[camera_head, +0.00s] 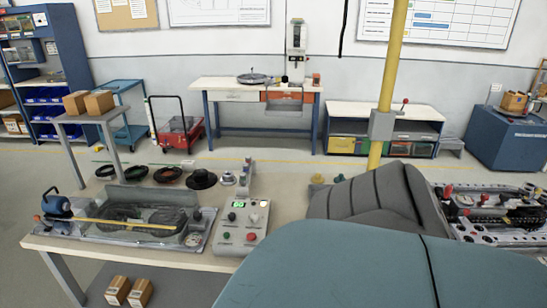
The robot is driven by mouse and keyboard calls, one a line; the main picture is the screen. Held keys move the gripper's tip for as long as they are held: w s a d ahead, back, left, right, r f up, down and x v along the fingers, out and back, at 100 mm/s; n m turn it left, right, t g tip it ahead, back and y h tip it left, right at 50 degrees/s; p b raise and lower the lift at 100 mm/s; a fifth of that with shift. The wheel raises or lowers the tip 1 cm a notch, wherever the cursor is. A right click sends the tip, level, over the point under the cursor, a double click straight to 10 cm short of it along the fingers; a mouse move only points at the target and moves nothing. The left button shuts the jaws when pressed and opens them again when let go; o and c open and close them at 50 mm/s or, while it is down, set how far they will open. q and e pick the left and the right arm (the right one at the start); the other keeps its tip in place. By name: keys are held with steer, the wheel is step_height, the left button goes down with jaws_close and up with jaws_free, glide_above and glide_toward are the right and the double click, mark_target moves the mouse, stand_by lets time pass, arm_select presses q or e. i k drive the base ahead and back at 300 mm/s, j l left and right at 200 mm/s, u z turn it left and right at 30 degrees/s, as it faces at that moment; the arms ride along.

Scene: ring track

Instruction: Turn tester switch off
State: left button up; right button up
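The likely tester is a light grey control box (241,225) on the workbench, left of the picture's middle. It has a lit green display (239,204), a green button (226,236), a red button (250,237) and small dark controls between them. Which control is the switch, and its position, is too small to tell. A clear-covered fixture (140,215) with a yellow bar stands directly left of the box. Neither of my grippers is in view.
Dark round parts (168,174) line the workbench (60,245) behind the fixture. A large blue-grey form and a ribbed grey form cover the lower right. A yellow post (393,55) rises behind them. Another equipment panel (490,215) stands far right.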

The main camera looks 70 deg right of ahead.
mark_target(231, 215)
steer(key=z, duration=2.05)
